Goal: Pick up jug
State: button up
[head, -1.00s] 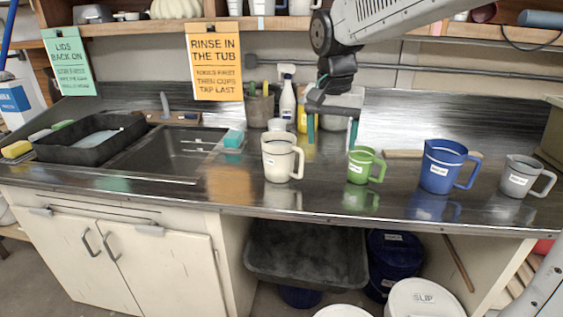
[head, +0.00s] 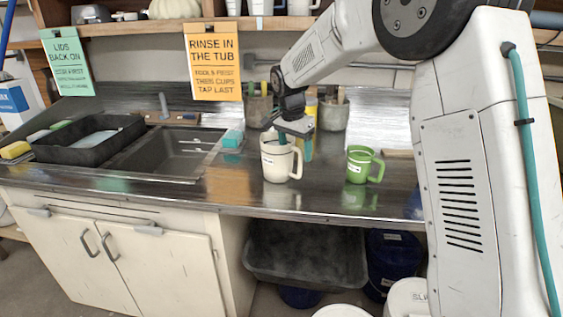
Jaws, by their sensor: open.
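A cream jug (head: 277,166) with a white label stands upright on the steel counter, its handle to the right. My gripper (head: 295,149) is open above and at the jug's rim. One teal finger shows over the jug's mouth, the other to the right near the handle. Nothing is held, and I cannot tell whether a finger touches the jug. A smaller green jug (head: 358,167) stands upright to the right. My arm hides the counter farther right, where the blue and grey jugs stood earlier.
A sink (head: 178,150) and a black tub (head: 85,142) lie to the left. A grey pot (head: 333,115) stands behind. An orange sign (head: 213,60) hangs from the shelf. The counter's front strip is clear.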

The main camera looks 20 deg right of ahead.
jog(key=f, duration=0.3)
jog(key=shift+w+d, duration=0.1)
jog(key=shift+d, duration=0.1)
jog(key=shift+r, duration=0.1)
grip_shut()
jog(key=shift+r, duration=0.2)
